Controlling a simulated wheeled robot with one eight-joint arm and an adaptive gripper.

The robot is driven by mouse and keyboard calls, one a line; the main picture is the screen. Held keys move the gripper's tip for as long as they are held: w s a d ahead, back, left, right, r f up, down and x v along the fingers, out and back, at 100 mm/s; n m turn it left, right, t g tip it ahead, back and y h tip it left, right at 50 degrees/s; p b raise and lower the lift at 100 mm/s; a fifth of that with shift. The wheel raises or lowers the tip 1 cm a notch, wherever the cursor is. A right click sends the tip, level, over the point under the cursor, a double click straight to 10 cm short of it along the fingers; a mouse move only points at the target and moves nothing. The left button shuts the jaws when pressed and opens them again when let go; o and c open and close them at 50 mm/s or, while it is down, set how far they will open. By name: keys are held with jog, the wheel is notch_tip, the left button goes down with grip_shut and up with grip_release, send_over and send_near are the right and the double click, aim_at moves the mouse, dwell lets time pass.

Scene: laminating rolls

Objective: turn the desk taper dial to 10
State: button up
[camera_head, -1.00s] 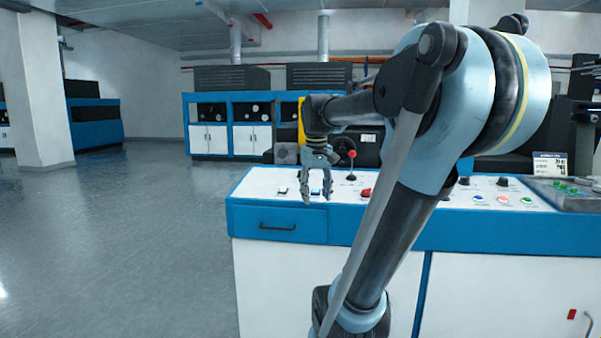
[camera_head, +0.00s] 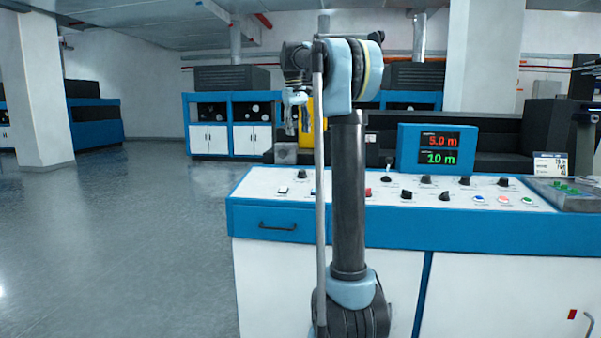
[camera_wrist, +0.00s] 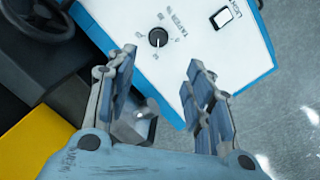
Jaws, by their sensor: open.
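The taper dial (camera_wrist: 158,38) is a small round black knob on the white desk top, with printed marks and lettering around it. In the wrist view it lies ahead of my fingertips, apart from them. A small light line shows on the knob, but I cannot read its setting. In the head view a black knob (camera_head: 301,174) at the desk's left end looks like the same dial. My gripper (camera_head: 291,118) is raised above the desk's left end. In the wrist view my gripper (camera_wrist: 160,75) has its fingers spread, with nothing between them.
A white-topped blue desk (camera_head: 250,188) carries several knobs and buttons. A blue display box (camera_head: 436,150) shows red and green figures. A rocker switch (camera_wrist: 222,17) sits beside the dial. A dark handwheel (camera_wrist: 38,18) is at upper left. Open floor (camera_head: 130,230) lies left.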

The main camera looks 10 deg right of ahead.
send_near(302, 170)
jog(key=f, duration=0.9)
jog(key=shift+d+f, duration=0.1)
jog(key=shift+d, duration=0.25)
jog(key=c, duration=1.1)
